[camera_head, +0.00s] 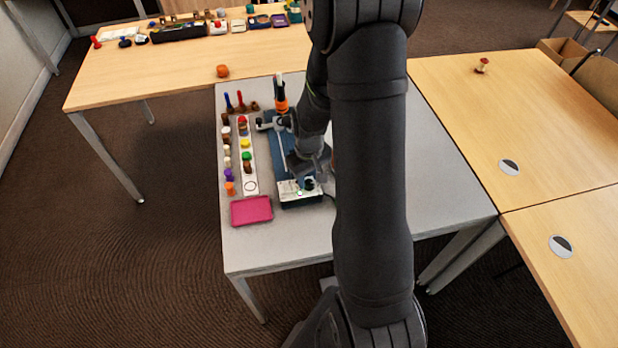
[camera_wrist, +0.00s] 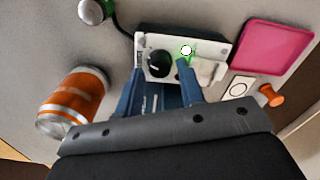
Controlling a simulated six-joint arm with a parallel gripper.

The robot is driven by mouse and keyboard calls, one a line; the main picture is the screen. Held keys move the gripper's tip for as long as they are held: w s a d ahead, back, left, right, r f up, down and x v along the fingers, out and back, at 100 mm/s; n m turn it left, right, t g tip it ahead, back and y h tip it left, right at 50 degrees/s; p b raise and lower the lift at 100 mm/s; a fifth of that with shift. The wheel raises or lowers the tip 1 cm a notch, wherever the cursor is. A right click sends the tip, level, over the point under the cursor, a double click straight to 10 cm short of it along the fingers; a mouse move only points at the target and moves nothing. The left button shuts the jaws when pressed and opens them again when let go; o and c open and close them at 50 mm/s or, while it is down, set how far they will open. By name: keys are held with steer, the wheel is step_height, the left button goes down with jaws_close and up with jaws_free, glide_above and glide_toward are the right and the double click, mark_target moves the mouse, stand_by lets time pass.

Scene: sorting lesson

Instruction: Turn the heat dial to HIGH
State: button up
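The device's white front panel (camera_wrist: 210,48) carries a round black dial (camera_wrist: 158,63) with a pale mark and a small lit spot with a green glow (camera_wrist: 186,50). My gripper (camera_wrist: 159,68) is open, its blue fingers apart at the lower left and right of the dial. I cannot tell whether they touch it. The dial's HIGH mark is too small to read. In the head view the panel (camera_head: 290,188) is at the front of the grey table, with my gripper (camera_head: 304,178) low over it. My arm hides part of that area.
A pink tray (camera_head: 251,210) lies beside the panel. Several coloured pegs stand along a white strip (camera_head: 250,165) at left. An orange can (camera_wrist: 72,103) stands beside the device in the wrist view, along with a dark cable and a metal-topped knob (camera_wrist: 92,11).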

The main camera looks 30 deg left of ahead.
steer(key=shift+f, duration=0.5)
steer(key=c, duration=0.7)
steer(key=shift+m, duration=2.4)
steer(key=o, duration=0.7)
steer(key=shift+r, duration=0.1)
